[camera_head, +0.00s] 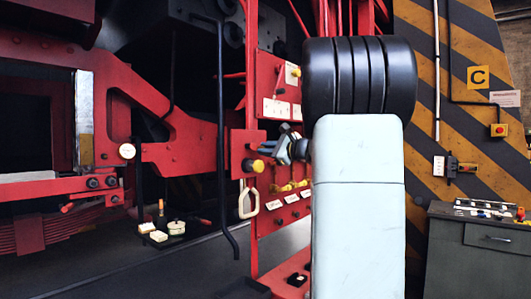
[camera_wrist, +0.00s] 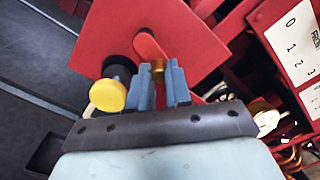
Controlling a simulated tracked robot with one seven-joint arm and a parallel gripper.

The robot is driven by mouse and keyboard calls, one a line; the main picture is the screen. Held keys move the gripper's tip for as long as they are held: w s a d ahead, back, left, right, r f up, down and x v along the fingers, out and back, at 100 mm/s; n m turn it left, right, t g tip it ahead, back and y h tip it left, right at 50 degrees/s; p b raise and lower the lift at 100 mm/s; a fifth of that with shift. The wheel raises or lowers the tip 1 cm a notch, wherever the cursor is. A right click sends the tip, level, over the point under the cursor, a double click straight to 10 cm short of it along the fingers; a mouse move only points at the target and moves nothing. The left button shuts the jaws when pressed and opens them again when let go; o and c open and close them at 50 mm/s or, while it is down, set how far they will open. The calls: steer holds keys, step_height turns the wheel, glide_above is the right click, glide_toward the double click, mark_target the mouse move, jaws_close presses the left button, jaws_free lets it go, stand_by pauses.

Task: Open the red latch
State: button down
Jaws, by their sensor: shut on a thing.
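The red latch (camera_wrist: 148,44) shows in the wrist view as a short rounded red bar against a square red plate (camera_wrist: 112,38). Its lower end runs down to my blue-grey fingers, where a small brass-coloured part (camera_wrist: 158,68) shows between them. My gripper (camera_wrist: 161,85) is shut on the latch, and the fingers hide the grip itself. In the head view, the red plate (camera_head: 240,148) stands upright at the centre, and my gripper (camera_head: 272,149) reaches it from the right. The latch cannot be made out clearly there.
A yellow knob (camera_wrist: 111,96) on a black stem sits just left of my fingers, and also shows in the head view (camera_head: 258,166). A pale loop handle (camera_head: 248,200) hangs below. A labelled red panel (camera_wrist: 297,45) is close on the right. A grey console (camera_head: 470,240) stands far right.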

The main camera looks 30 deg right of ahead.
steer(key=shift+r+n, duration=0.1)
steer(key=shift+n, duration=0.4)
steer(key=c, duration=1.1)
jaws_free()
steer(key=shift+o, duration=0.2)
steer(key=shift+s, duration=0.1)
steer(key=v, duration=1.3)
steer(key=shift+s, duration=0.3)
